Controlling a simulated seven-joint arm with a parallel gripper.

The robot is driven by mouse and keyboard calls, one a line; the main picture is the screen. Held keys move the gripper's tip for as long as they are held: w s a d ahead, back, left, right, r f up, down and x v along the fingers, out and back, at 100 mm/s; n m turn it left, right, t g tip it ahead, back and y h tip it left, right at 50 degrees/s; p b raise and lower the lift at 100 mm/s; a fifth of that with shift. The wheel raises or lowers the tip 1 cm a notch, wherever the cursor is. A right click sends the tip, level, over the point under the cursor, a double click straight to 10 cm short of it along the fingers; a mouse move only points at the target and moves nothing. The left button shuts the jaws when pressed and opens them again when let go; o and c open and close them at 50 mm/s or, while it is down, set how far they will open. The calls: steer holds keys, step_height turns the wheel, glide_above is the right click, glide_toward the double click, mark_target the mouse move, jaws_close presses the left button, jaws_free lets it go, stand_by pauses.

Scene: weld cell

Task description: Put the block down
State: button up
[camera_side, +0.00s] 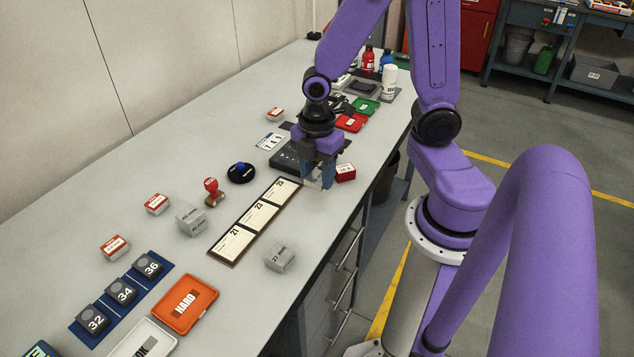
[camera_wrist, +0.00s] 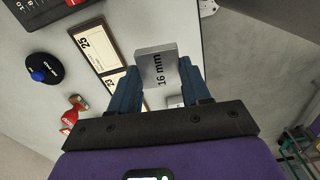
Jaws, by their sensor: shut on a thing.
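My gripper (camera_side: 319,182) is low over the bench, just right of the far end of the card board, beside a dark flat device. In the wrist view it is shut on a grey metal block (camera_wrist: 157,68) marked "16 mm", held between the two blue fingers. In the side view the fingers mostly hide this block, and I cannot tell whether it touches the bench. The card board (camera_side: 213,254) carries cards 21, 23 and 25. Two other grey blocks stand on the bench: one (camera_side: 191,220) left of the board, one (camera_side: 280,257) right of it.
A red box (camera_side: 345,173) stands close to the right of my gripper. The dark device (camera_side: 290,159) lies behind it. A black round item with a blue knob (camera_side: 241,172) and a red stamp (camera_side: 212,190) are left of the board. Bare bench (camera_side: 310,220) lies in front, up to the right edge.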

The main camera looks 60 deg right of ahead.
steer(key=shift+r, duration=0.5)
steer(key=shift+w, duration=0.2)
steer(key=w+a+r+n, duration=0.1)
steer(key=w+a+r, duration=0.1)
steer(key=w, duration=0.7)
steer(key=w+a+r, duration=0.1)
steer(key=w+a, duration=0.2)
steer(key=w, duration=0.6)
glide_above(192, 181)
steer(key=f, duration=0.9)
steer(key=shift+s+f, duration=0.1)
steer(key=shift+s, duration=0.1)
steer(key=shift+w+f, duration=0.15)
steer(key=shift+f, duration=1.6)
steer(key=shift+f, duration=0.1)
